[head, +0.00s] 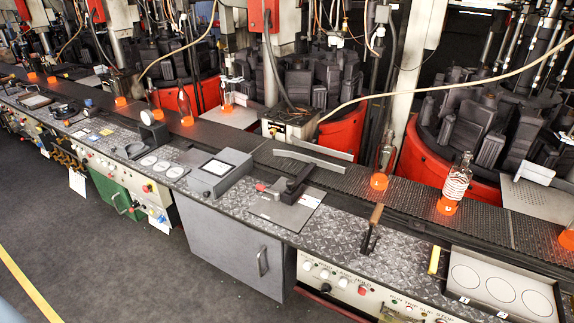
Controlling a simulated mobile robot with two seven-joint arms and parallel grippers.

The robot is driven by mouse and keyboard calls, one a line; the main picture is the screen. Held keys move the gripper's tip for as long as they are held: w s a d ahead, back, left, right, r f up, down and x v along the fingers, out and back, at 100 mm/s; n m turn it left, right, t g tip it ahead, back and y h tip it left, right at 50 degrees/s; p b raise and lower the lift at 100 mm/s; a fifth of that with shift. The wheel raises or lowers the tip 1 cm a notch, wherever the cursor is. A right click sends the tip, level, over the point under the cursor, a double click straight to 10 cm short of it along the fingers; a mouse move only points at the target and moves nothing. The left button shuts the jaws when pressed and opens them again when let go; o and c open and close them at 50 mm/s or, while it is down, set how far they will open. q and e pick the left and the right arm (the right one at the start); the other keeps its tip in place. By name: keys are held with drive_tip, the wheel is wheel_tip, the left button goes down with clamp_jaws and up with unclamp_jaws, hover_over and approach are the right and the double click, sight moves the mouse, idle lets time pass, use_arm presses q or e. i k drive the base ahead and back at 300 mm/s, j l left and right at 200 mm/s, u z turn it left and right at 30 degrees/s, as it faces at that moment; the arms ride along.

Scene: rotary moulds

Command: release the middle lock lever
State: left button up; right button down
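I cannot tell for sure which part is the middle lock lever. An upright lever with a brown handle (376,215) stands on the diamond-plate worktop at centre right, on a dark stem. To its left, a black arm-like lever (297,184) lies across a grey plate (280,212), with a small red knob (261,187) beside it. Whether either is locked is not clear. Neither of my grippers is in view, and nothing touches these levers.
A conveyor (335,178) with glowing orange-based bottles, one a clear bottle (456,182), runs behind the worktop. Red rotary moulds (345,125) stand beyond it. A grey cabinet (225,245) and button panels (345,287) face the open dark floor (90,255) at front left.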

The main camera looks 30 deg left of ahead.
sight(261, 188)
drive_tip(key=i+j+u, duration=0.1)
drive_tip(key=u, duration=0.25)
drive_tip(key=i+j+u, duration=0.15)
drive_tip(key=u, duration=0.2)
drive_tip(key=i+j+u, duration=0.15)
drive_tip(key=u, duration=0.2)
drive_tip(key=j+z, duration=0.1)
drive_tip(key=z, duration=0.35)
drive_tip(key=i+j+z, duration=0.1)
drive_tip(key=z, duration=0.3)
drive_tip(key=j+z, duration=0.1)
drive_tip(key=z, duration=0.35)
drive_tip(key=j+z, duration=0.4)
drive_tip(key=k+j+z, duration=0.15)
drive_tip(key=j+z, duration=0.2)
drive_tip(key=j, duration=0.2)
drive_tip(key=k+j, duration=0.1)
drive_tip(key=j, duration=0.3)
drive_tip(key=k+j+z, duration=0.1)
drive_tip(key=j, duration=0.35)
drive_tip(key=k+j, duration=0.2)
drive_tip(key=j, duration=0.2)
drive_tip(key=k+j+z, duration=0.1)
drive_tip(key=j, duration=0.3)
